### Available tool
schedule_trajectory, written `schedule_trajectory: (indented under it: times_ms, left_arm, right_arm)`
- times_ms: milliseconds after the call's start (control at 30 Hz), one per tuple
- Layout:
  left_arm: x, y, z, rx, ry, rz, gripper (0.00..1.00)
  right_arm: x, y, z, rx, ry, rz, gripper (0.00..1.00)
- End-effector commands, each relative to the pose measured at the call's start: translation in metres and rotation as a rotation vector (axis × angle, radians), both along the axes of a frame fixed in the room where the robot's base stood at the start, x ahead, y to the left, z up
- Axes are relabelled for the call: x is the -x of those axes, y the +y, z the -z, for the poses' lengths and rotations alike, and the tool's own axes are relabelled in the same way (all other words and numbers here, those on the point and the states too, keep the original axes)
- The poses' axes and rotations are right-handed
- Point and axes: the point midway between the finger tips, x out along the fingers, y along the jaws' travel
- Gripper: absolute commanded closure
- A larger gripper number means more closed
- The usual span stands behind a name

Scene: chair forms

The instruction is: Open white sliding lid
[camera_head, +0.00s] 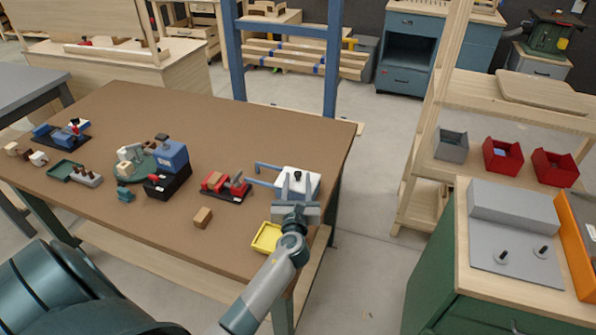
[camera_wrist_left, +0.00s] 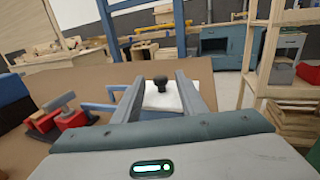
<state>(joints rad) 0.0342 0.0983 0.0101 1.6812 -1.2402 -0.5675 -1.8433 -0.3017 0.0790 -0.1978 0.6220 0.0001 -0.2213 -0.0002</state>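The white sliding lid (camera_head: 310,182) is on a box-like fixture with blue rails (camera_head: 262,168) at the right end of the brown table. A dark knob (camera_head: 298,175) stands up from the lid. My left gripper (camera_head: 296,205) is at the near side of the lid, pointing at the knob. In the left wrist view its fingers (camera_wrist_left: 162,76) are apart, with the knob (camera_wrist_left: 160,82) showing between them and the white lid (camera_wrist_left: 163,100) below. A gap shows on each side of the knob. I cannot tell how deep the knob sits between the fingers. My right gripper is not in view.
On the brown table (camera_head: 140,225), a red fixture (camera_head: 226,186) stands left of the lid. A wooden block (camera_head: 203,217) and a yellow tray (camera_head: 266,237) lie nearer. A blue-and-black box (camera_head: 170,170) stands further left. Floor lies beyond the table's right edge.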

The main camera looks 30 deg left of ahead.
Motion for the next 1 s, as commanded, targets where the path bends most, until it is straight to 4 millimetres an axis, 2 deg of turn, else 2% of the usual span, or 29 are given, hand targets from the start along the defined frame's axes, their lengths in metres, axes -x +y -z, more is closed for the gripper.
schedule_trajectory:
  times_ms: [100,300,700,867,1000]
  left_arm:
    - [-0.016,0.009,-0.001,-0.001,0.001,0.0,0.62]
    - [-0.031,0.019,0.0,0.0,0.0,-0.001,0.62]
    - [-0.034,0.021,0.0,0.0,0.0,0.0,0.62]
    - [-0.034,0.021,0.0,0.0,0.0,0.0,1.0]
    - [-0.034,0.021,0.0,-0.001,0.001,0.0,1.0]
  right_arm:
    - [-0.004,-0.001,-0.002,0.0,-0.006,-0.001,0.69]
    - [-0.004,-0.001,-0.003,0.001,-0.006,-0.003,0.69]
    - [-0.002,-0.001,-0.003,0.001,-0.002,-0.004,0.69]
    - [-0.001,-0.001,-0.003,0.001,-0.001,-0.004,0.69]
    - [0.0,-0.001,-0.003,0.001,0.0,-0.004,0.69]
